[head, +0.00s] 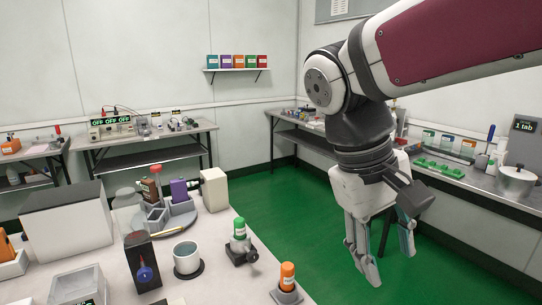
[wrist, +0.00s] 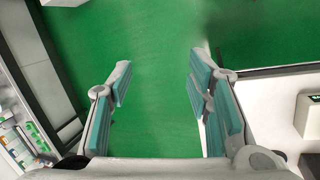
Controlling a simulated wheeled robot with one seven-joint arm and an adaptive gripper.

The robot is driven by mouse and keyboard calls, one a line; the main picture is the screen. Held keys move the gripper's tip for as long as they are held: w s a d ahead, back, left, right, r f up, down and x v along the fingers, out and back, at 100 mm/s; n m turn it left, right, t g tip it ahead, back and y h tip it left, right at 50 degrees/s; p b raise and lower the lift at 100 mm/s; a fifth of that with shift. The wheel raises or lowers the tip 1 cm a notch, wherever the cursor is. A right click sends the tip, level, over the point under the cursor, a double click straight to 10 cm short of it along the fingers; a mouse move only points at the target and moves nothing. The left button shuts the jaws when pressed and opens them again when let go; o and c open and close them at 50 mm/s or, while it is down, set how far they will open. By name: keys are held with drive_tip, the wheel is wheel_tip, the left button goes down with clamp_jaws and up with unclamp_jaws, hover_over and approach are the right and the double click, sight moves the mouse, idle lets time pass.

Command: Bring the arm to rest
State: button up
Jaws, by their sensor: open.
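My gripper (head: 380,240) hangs at the right of the head view with its fingers pointing down. It is over the green floor, to the right of the near table and apart from it. In the wrist view my gripper (wrist: 163,95) shows two teal-padded fingers spread wide, with only green floor between them. It is open and empty. My arm reaches in from the upper right and bends down at the wrist.
A bench with a pot (head: 516,182) runs along the right wall. The green floor (head: 300,215) between them is clear.

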drive_tip(key=s+d+f+m+t+y, duration=0.1)
drive_tip(key=s+d+f+m+y, duration=0.15)
drive_tip(key=s, duration=0.55)
drive_tip(key=s+d+f+m+y, duration=0.1)
drive_tip(key=s+f, duration=0.2)
drive_tip(key=s, duration=0.5)
wheel_tip(320, 180, up, 17)
drive_tip(key=t+p, duration=0.3)
drive_tip(key=p, duration=1.3)
drive_tip(key=shift+r+t, duration=0.15)
drive_tip(key=shift+t, duration=0.15)
drive_tip(key=shift+d+n+y, duration=0.1)
drive_tip(key=shift+n+y, duration=0.15)
